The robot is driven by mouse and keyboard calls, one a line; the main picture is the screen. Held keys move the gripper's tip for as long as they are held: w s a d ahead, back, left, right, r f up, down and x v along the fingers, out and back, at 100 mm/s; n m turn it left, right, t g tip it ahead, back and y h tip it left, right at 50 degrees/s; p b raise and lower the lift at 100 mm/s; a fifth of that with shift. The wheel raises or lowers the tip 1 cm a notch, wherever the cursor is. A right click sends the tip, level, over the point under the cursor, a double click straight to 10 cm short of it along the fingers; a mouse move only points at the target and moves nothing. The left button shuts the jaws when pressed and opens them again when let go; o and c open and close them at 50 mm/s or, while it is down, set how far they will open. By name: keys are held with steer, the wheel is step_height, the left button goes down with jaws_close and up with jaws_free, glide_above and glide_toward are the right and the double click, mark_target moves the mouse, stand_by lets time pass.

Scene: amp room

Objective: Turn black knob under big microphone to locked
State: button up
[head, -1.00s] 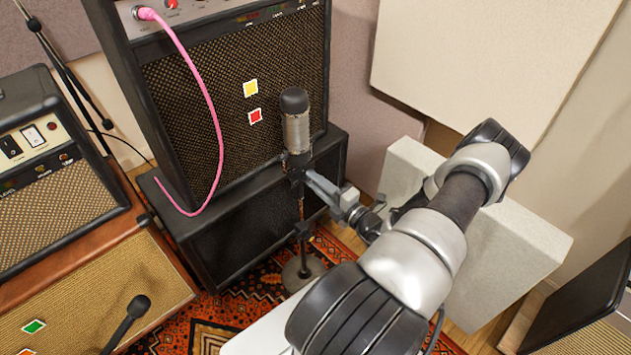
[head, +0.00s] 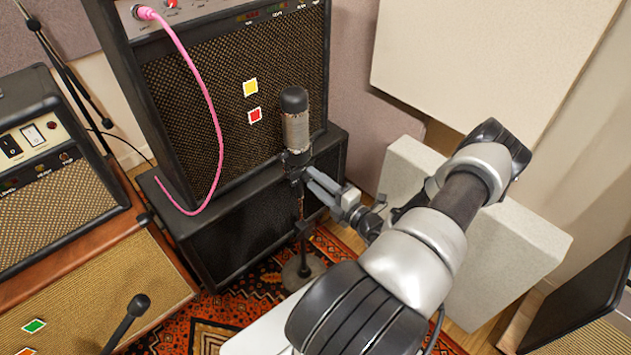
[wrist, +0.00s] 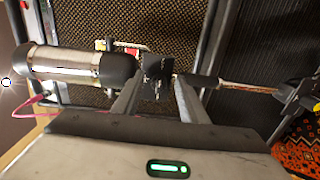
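The big microphone (head: 296,122), a silver and black cylinder, stands upright on a thin stand in the head view. It lies sideways at the left of the wrist view (wrist: 65,65). The black knob (wrist: 156,72) is at the dark joint under the microphone, and its setting is too small to read. My gripper (head: 308,176) reaches in from the right just below the microphone. In the wrist view its two fingers (wrist: 157,84) are apart, one on each side of the knob. I see no clear squeeze on it.
A black amp (head: 235,100) with a pink cable (head: 207,95) stands close behind the microphone. The stand's round base (head: 303,272) rests on a patterned rug. A smaller microphone (head: 137,308) is at front left. Pale foam panels (head: 510,245) stand at right.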

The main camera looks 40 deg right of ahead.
steer(key=s+d+p, duration=0.1)
steer(key=s, duration=1.6)
steer(key=shift+d, duration=0.15)
steer(key=shift+r, duration=0.1)
steer(key=w+a+r+n+g+y, duration=0.25)
steer(key=a+r+n+g, duration=0.8)
steer(key=n, duration=0.75)
steer(key=w+a+r+n+g+y, duration=0.25)
steer(key=a+r+n+g, duration=0.55)
steer(key=a+r+n, duration=0.65)
steer(key=s+a+r+n+t+h+p, duration=0.1)
steer(key=r+n+t+h+p, duration=0.1)
steer(key=r+n+p, duration=0.3)
steer(key=s+a+r+n+t+h+p, duration=0.1)
steer(key=r+n+p, duration=0.5)
steer(key=r, duration=0.8)
steer(key=s+a+r+n+t+h+p, duration=0.2)
steer(key=r+n+p, duration=0.3)
steer(key=r+n, duration=0.4)
steer(key=shift+s+r+n+t+h+p, duration=0.35)
steer(key=shift+r+t+h, duration=0.2)
steer(key=shift+r+h, duration=0.2)
